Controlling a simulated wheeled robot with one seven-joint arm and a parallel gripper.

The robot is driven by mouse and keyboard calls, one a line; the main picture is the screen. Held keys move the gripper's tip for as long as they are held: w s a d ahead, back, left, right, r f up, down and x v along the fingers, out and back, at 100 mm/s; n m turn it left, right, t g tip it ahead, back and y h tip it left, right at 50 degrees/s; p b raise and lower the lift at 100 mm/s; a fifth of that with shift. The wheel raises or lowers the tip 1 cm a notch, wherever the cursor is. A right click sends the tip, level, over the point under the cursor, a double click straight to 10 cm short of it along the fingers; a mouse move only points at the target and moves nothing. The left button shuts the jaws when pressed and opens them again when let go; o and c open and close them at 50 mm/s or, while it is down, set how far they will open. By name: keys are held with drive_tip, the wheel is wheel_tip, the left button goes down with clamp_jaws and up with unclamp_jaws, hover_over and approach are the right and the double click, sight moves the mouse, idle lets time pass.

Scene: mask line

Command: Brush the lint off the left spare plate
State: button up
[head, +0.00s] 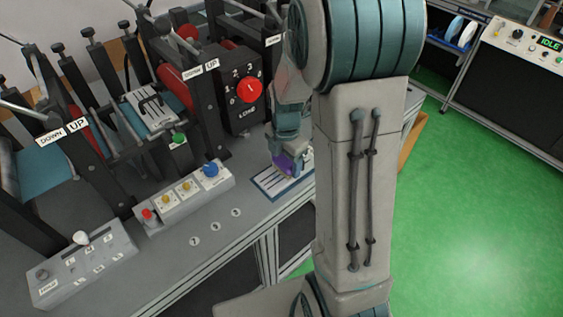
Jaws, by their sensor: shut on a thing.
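My gripper (285,158) is low over the right end of the grey bench, partly hidden by my own arm. It is shut on a small purple thing (284,163), whose shape is mostly hidden. Just below it lies a flat blue-edged panel (263,184) with a white face and dark bars; I cannot tell whether the purple thing touches it. No lint can be made out at this size.
The roller machine (187,70) with levers fills the left and back. A button box (184,198) and a slider box (82,264) stand on the bench. A console (528,45) reading IDLE is at the upper right. Green floor (470,220) is clear at right.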

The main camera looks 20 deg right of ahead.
sight(285, 159)
wheel_tip(285, 159, up, 3)
drive_tip(key=shift+s+a+r+p, duration=0.1)
drive_tip(key=shift+s+a+p, duration=0.05)
drive_tip(key=shift+p, duration=0.35)
drive_tip(key=shift+r+p, duration=0.55)
drive_tip(key=shift+r, duration=0.1)
drive_tip(key=shift+r+p, duration=1.1)
drive_tip(key=shift+r, duration=0.55)
